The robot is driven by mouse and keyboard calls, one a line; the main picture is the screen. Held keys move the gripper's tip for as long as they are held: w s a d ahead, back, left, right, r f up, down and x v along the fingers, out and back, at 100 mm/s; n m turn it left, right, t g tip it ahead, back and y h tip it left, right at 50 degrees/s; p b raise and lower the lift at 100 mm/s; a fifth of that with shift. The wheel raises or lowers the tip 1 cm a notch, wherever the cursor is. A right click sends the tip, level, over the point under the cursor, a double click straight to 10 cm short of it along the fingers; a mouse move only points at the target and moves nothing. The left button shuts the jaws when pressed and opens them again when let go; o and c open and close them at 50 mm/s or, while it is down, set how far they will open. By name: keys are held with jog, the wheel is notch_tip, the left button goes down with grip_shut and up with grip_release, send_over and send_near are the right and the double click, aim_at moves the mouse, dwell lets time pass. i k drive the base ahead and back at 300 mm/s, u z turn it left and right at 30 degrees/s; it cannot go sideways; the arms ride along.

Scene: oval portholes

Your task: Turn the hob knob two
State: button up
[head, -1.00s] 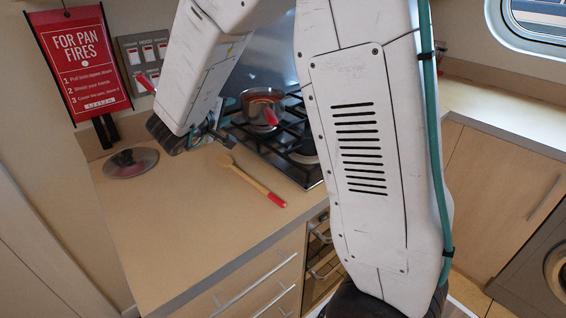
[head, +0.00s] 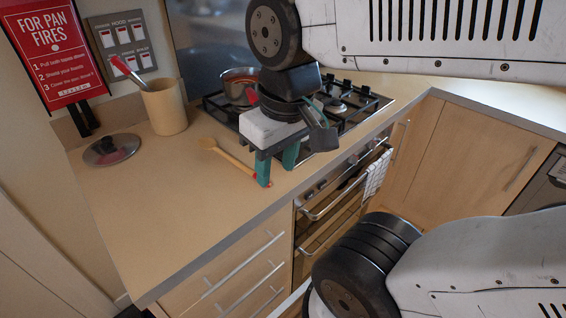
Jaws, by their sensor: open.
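The black gas hob (head: 372,104) is set into the worktop at the back right in the head view. The control strip (head: 330,178) on the oven front below the hob shows a few small dark shapes. They are too small to tell which is knob two. My gripper (head: 278,176) points down over the worktop's front edge, left of the control strip, with its two teal fingers apart and nothing between them. It appears apart from the strip. My gripper and wrist hide part of the hob.
A pan (head: 238,88) stands on the hob. A wooden spoon (head: 228,155), a utensil pot (head: 164,108) and a glass lid (head: 111,150) are on the worktop (head: 150,210). A towel (head: 376,175) hangs on the oven rail. Bare worktop lies at front left.

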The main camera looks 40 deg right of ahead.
aim_at(348, 83)
jog(key=z, duration=1.45)
jog(key=k, duration=1.05)
jog(key=z, duration=0.8)
jog(key=i, duration=0.85)
jog(key=u, duration=0.5)
jog(key=i, duration=0.75)
jog(key=u, duration=0.6)
